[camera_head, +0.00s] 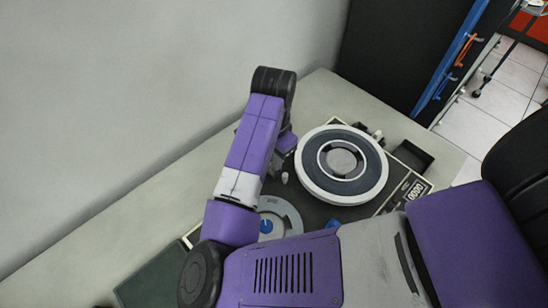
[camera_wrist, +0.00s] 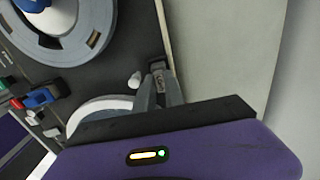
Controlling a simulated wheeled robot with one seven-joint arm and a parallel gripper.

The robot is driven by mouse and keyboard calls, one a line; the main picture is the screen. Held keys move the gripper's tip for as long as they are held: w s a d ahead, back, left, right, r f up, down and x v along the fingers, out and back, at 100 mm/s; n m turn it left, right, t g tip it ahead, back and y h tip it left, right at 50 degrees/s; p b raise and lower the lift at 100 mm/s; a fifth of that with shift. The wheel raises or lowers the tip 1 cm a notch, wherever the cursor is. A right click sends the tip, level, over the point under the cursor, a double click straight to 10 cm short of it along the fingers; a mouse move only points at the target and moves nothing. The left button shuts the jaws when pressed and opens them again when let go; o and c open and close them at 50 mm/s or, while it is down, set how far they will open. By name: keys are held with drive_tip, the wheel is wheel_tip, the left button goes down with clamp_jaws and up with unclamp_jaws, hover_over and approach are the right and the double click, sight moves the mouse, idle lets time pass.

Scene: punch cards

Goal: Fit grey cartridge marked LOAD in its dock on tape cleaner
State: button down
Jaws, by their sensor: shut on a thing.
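The tape cleaner (camera_head: 310,207) is a dark deck with two reels, lying on the pale table. It fills the upper left of the wrist view (camera_wrist: 118,62). My gripper (camera_wrist: 159,76) is shut at the deck's edge strip, beside a small white post. A small dark grey piece (camera_wrist: 158,65) shows between its fingertips, probably the grey cartridge; no LOAD mark is readable. In the head view my purple arm crosses the deck and hides the fingertips and the held piece. I cannot make out the dock or whether the piece touches it.
A large white-rimmed reel (camera_head: 342,165) stands on the deck near the gripper. A smaller grey reel (camera_head: 278,218) is partly behind my arm. A red part (camera_wrist: 41,97) and blue part sit on the deck. The table (camera_head: 120,215) is clear along the wall.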

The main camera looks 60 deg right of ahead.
drive_tip(key=shift+f+b, duration=0.35)
drive_tip(key=shift+f, duration=0.15)
drive_tip(key=c, duration=1.3)
unclamp_jaws()
drive_tip(key=shift+c, duration=1.1)
drive_tip(key=shift+r, duration=0.1)
wheel_tip(320, 180, up, 5)
drive_tip(key=p, duration=0.4)
drive_tip(key=shift+r+p, duration=0.1)
drive_tip(key=shift+p, duration=0.2)
drive_tip(key=shift+r, duration=1.35)
